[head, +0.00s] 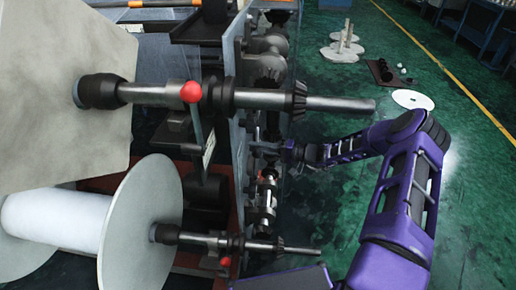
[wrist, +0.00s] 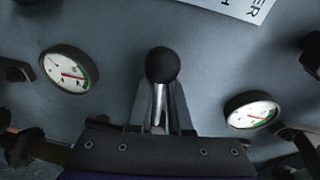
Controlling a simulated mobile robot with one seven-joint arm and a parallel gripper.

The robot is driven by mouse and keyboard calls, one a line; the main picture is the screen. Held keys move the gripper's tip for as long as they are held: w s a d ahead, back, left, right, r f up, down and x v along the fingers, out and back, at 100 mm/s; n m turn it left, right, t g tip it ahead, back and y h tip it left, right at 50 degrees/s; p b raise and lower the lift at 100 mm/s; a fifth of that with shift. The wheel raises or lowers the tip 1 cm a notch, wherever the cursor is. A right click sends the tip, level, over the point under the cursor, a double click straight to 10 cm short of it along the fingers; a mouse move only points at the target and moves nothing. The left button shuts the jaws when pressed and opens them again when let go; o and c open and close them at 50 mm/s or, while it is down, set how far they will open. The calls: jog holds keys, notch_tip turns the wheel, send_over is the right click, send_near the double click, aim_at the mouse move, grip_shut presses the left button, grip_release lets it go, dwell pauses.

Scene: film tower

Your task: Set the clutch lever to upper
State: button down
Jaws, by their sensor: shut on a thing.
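The clutch lever (wrist: 162,66) has a round black knob on a bright metal shaft and stands out from a grey panel in the wrist view. My gripper (wrist: 161,112) is shut on the lever's shaft, with one finger on each side just below the knob. In the head view my gripper (head: 287,150) is at the side of the machine, below the upper metal shaft. The lever cannot be made out there.
Two round gauges (wrist: 69,72) (wrist: 252,112) flank the lever, and a partly cut-off white label (wrist: 232,8) is above. Metal shafts (head: 340,104) (head: 285,249) jut out above and below my gripper. Green floor (head: 345,85) is open to the right, with a white disc (head: 412,99) lying there.

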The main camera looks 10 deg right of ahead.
aim_at(245, 140)
jog(key=r+m, duration=0.1)
jog(key=r+m+p, duration=0.1)
jog(key=r+m+g, duration=0.1)
jog(key=shift+s+a+r, duration=0.2)
jog(key=shift+s+a, duration=0.05)
jog(key=shift+w+d+r+m+g+p, duration=0.1)
jog(key=shift+w+r+m+p, duration=0.15)
jog(key=shift+r+m, duration=0.3)
jog(key=shift+w+r+m+g+p, duration=0.1)
jog(key=shift+w+r+m+p, duration=0.1)
jog(key=shift+r+m, duration=0.4)
jog(key=shift+w+d+r+m+g+p, duration=0.1)
jog(key=shift+w+r+m+p, duration=0.15)
jog(key=shift+r+m, duration=0.3)
jog(key=shift+r, duration=0.1)
jog(key=c, duration=0.8)
grip_release()
jog(key=shift+s+a+r, duration=0.1)
jog(key=shift+r, duration=0.05)
jog(key=shift+o, duration=0.2)
jog(key=shift+d, duration=0.2)
jog(key=shift+d, duration=0.25)
jog(key=v, duration=1.6)
jog(key=shift+s+d+r, duration=0.2)
jog(key=shift+d, duration=0.1)
